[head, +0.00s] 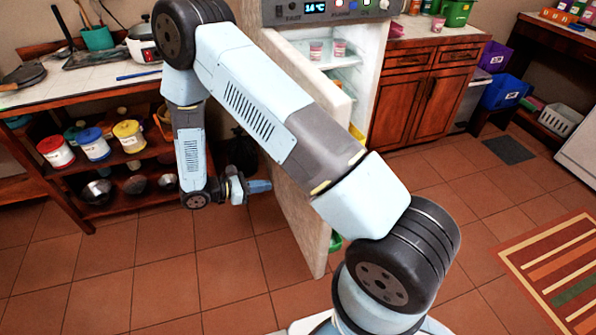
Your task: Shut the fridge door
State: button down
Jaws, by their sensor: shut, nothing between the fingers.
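The fridge door (305,228) is pale and stands open, swung out towards me, with its edge facing the camera. The fridge (372,75) is behind it, with a control panel (330,10) on top and lit shelves showing. My arm crosses in front of the door and hides much of it. My gripper (262,186) is at the left of the door, near its outer face, pointing right. It is shut and empty. I cannot tell whether its tips touch the door.
A wooden shelf table (75,92) with jars and pots stands at the left. Wooden cabinets (425,95) stand right of the fridge. A striped rug (560,270) lies at the right. The tiled floor (150,265) is clear at the front left.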

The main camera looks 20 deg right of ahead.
jog(key=r+x, duration=0.1)
jog(key=x, duration=1.3)
jog(key=shift+d, duration=0.15)
jog(key=shift+w+r, duration=0.1)
